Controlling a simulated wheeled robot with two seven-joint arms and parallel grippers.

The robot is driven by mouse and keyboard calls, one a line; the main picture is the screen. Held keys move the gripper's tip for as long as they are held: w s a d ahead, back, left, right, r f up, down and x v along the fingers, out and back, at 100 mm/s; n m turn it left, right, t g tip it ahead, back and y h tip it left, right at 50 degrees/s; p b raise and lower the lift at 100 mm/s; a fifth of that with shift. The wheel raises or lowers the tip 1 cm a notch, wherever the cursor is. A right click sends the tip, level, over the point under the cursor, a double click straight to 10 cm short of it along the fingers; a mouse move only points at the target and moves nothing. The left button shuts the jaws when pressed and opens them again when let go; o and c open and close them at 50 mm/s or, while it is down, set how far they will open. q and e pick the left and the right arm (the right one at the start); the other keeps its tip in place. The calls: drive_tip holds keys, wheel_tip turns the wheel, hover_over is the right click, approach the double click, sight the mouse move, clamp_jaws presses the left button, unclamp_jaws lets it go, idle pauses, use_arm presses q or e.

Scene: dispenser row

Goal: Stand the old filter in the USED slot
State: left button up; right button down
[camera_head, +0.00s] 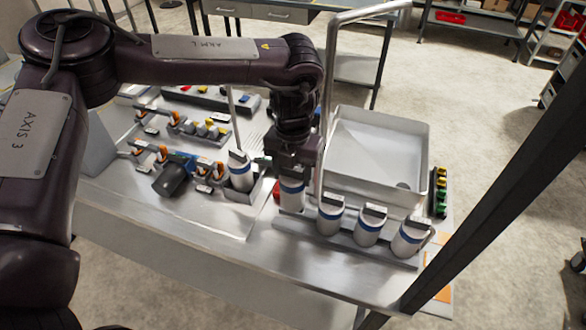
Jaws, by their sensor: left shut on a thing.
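My left gripper (292,176) points down and is shut on a white filter with a blue band (291,198). The held filter is upright at the left end of a grey rack (345,243); I cannot tell whether its base is seated there or just above it. Three similar filters stand to its right in the rack: one beside it (330,216), one in the middle (368,228) and one at the right end (409,240). Another blue-banded filter (240,172) stands in a small grey holder (246,193) to the left. No USED label is legible. My right gripper is out of view.
A large white basin (378,150) and a bent metal pipe (330,100) stand right behind the gripper. Rows of orange and yellow fittings (205,128) and a dark cylinder (172,180) lie left. The bench front (200,212) is mostly clear. A dark post (480,170) crosses at right.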

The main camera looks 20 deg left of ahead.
use_arm(q)
drive_tip(key=shift+s+f, duration=0.15)
drive_tip(key=shift+f, duration=0.1)
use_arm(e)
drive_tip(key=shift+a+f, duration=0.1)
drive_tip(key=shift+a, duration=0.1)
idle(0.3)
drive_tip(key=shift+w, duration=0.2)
use_arm(q)
drive_tip(key=shift+f, duration=0.2)
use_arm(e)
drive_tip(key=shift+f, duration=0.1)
